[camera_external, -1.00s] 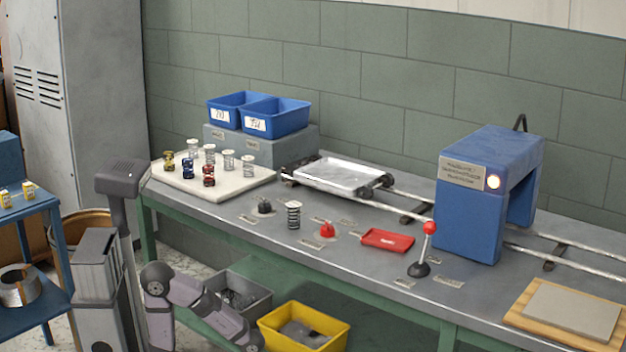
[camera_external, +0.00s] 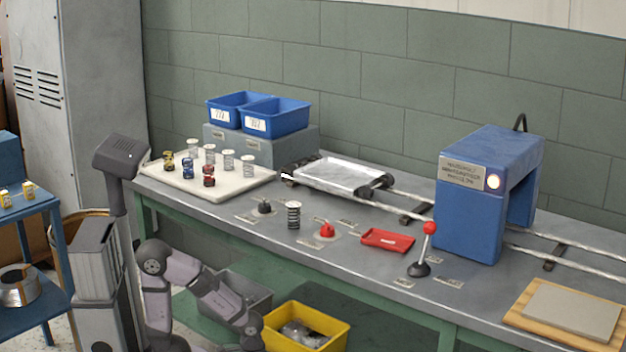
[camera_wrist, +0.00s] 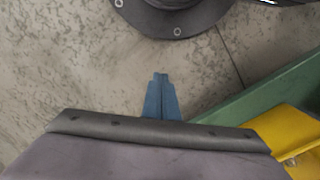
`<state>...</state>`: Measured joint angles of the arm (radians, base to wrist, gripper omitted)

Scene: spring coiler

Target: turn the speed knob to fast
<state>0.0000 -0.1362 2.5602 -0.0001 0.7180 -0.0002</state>
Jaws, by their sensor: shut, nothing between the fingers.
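Two small knobs sit on the grey bench top: a dark one (camera_external: 264,206) and a red one (camera_external: 326,231). Small label plates lie around both, but their print is too small to read, so I cannot tell which is the speed knob or where it points. In the wrist view, the blue fingertips of my gripper (camera_wrist: 160,77) are shut and empty, pointing over the speckled floor. In the external view my arm is folded low in front of the bench, well away from both knobs, and the fingers cannot be made out.
A dark spring (camera_external: 293,215) stands between the knobs. A red tray (camera_external: 387,240) and a red-topped lever (camera_external: 424,252) are to the right. The green bench frame (camera_wrist: 225,110) and a yellow bin (camera_external: 340,341) are close to my arm. Several springs stand on a pale board (camera_external: 240,188).

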